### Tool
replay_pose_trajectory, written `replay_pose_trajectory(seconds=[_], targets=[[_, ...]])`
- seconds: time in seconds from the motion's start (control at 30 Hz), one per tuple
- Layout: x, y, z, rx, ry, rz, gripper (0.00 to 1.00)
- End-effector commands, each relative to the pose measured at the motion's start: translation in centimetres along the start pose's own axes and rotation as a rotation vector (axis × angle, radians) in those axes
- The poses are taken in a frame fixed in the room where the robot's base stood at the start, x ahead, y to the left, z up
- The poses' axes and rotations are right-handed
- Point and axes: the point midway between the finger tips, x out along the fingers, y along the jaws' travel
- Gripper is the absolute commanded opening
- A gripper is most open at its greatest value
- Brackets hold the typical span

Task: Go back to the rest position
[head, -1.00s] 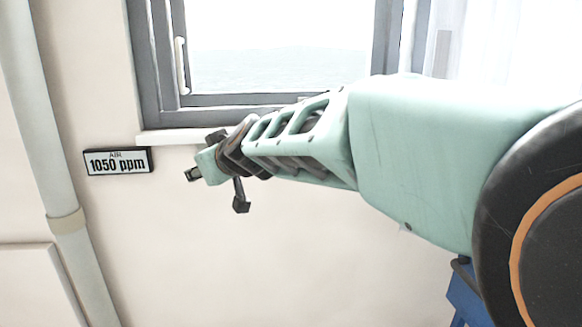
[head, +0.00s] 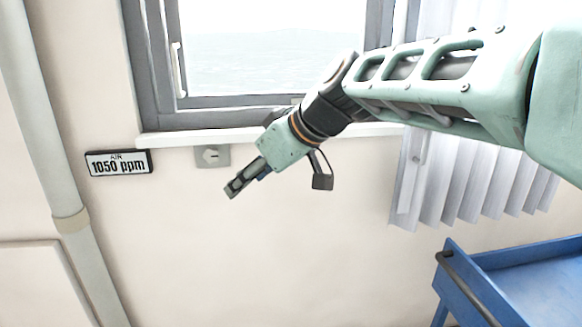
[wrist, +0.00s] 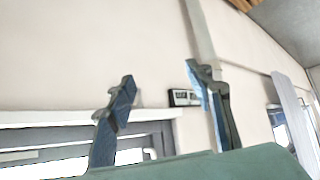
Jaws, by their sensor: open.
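My gripper (head: 232,190) hangs in the air in front of the pale wall, below the window sill, pointing down and to the left in the head view. In the wrist view its two fingers (wrist: 165,85) stand well apart with nothing between them, so it is open and empty. My arm comes in from the upper right and crosses in front of the window's lower right part.
A window (head: 270,50) with a grey frame is behind the arm. An air display (head: 118,162) reading 1050 ppm is on the wall at left, beside a vertical pipe (head: 58,150). A white blind (head: 460,185) hangs at right, above a blue cart (head: 530,285).

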Motion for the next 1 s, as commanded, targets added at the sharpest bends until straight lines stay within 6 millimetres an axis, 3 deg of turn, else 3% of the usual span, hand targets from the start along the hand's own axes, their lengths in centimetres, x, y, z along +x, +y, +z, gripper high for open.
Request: replay_pose_trajectory(seconds=[0.13, 0.57, 0.67, 0.77, 1.0], targets=[[-1.1, 0.2, 0.8, 0.037, -0.011, 0.001, 0.48], [-1.3, 0.3, 1.2, 0.052, -0.016, 0.002, 0.48], [-1.9, 0.4, 2.1, 0.082, -0.021, 0.007, 0.48], [-3.2, 0.8, 4.3, 0.150, -0.036, 0.021, 0.48], [-7.5, 0.2, 12.2, 0.386, -0.105, 0.107, 0.48]])
